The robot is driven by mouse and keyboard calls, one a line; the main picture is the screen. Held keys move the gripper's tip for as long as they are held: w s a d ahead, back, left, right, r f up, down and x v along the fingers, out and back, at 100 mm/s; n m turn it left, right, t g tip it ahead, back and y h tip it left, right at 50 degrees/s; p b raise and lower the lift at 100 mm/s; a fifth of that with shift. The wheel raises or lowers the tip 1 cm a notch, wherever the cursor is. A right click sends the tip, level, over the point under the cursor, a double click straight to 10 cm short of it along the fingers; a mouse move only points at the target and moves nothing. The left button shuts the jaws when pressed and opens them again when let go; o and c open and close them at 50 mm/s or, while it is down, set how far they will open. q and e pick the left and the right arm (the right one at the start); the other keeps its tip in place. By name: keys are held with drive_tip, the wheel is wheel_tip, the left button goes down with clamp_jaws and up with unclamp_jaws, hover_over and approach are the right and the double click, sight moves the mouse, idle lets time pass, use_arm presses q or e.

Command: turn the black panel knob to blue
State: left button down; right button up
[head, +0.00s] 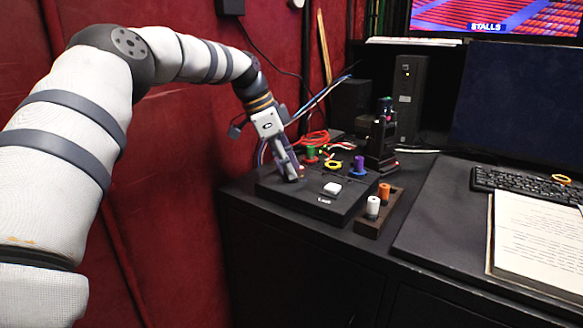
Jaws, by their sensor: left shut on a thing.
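The black panel (268,185) is a low box on the dark desk. My left gripper (292,176) reaches down to the panel's left part, its fingers shut on the knob there. The fingers hide most of the knob, so its pointer direction cannot be told. A small reddish bit shows beside the fingertips. On the panel's far side are a green piece (311,153), a yellow ring-like piece (333,165) and a blue-purple piece (358,164). My right gripper is out of view.
A small wooden tray (367,229) with white and orange pegs stands right of the panel. A black device (381,140) and red and blue cables are behind it. A keyboard (520,183), open papers (538,240) and a dark monitor are at right. A red wall is at left.

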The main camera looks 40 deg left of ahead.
use_arm(q)
drive_tip(key=m+b, duration=0.1)
drive_tip(key=m, duration=0.1)
drive_tip(key=m+g+b, duration=0.1)
drive_tip(key=shift+w+a+f+m+h, duration=0.1)
drive_tip(key=shift+w+f+m+h, duration=0.05)
drive_tip(key=shift+f+m+h, duration=0.25)
drive_tip(key=shift+r+m+g+b, duration=0.25)
drive_tip(key=shift+m+g+b, duration=0.25)
drive_tip(key=shift+m, duration=0.4)
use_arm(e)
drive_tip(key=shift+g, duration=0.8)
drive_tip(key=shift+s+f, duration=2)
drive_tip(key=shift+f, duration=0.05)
use_arm(q)
drive_tip(key=c, duration=1.3)
unclamp_jaws()
drive_tip(key=shift+c, duration=0.2)
drive_tip(key=shift+r, duration=0.1)
